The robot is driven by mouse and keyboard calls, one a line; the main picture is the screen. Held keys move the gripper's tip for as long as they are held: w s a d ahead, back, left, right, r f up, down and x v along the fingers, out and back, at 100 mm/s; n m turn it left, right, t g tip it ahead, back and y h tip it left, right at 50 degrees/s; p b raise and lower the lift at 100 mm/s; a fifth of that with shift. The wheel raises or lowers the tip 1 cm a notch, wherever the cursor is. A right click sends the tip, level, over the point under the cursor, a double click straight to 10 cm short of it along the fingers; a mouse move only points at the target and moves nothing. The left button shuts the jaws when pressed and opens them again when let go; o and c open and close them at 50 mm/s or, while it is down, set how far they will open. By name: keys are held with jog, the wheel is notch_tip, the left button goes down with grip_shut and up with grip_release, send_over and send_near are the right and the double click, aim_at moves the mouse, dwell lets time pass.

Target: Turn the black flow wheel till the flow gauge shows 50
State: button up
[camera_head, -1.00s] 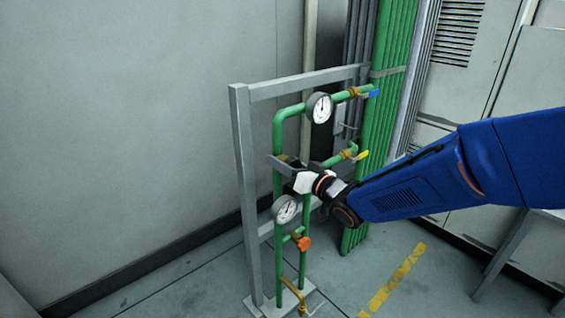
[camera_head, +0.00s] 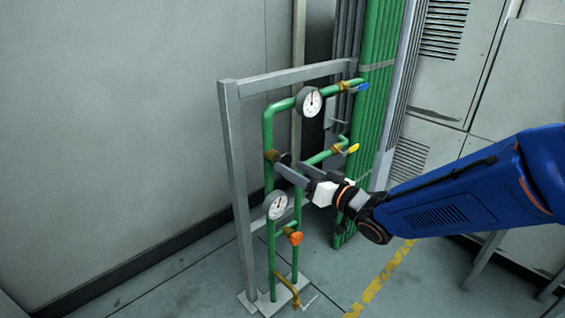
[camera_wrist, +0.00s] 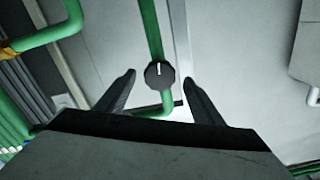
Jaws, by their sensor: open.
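The black flow wheel (camera_wrist: 159,74) with a white pointer mark sits on a green pipe, centred ahead of my gripper in the wrist view. In the head view the wheel (camera_head: 284,157) shows beside a brass fitting on the left pipe. My gripper (camera_wrist: 159,78) is open, its two fingers apart on either side of the wheel in the picture; I see no grip on it. In the head view my gripper (camera_head: 281,164) is close to the wheel. An upper gauge (camera_head: 309,101) and a lower gauge (camera_head: 277,206) face the camera; their numbers are too small to read.
A grey frame (camera_head: 231,150) carries the pipes. Blue (camera_head: 362,88), yellow (camera_head: 352,149) and orange (camera_head: 296,238) valve handles are nearby. Thick green pipes (camera_head: 376,60) stand behind at right. The floor left of the frame is clear.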

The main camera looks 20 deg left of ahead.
aim_at(273, 156)
jog(key=v, duration=0.8)
jog(key=shift+s+d, duration=0.1)
jog(key=shift+d, duration=0.05)
jog(key=w+a+n, duration=0.1)
jog(key=w+a, duration=0.1)
jog(key=a, duration=0.3)
jog(key=w+a+n, duration=0.2)
jog(key=a, duration=0.3)
jog(key=w+a+n, duration=0.2)
jog(key=a, duration=0.4)
jog(key=shift+w+r, duration=0.15)
jog(key=shift+w, duration=0.2)
jog(key=c, duration=1)
jog(key=shift+c, duration=0.2)
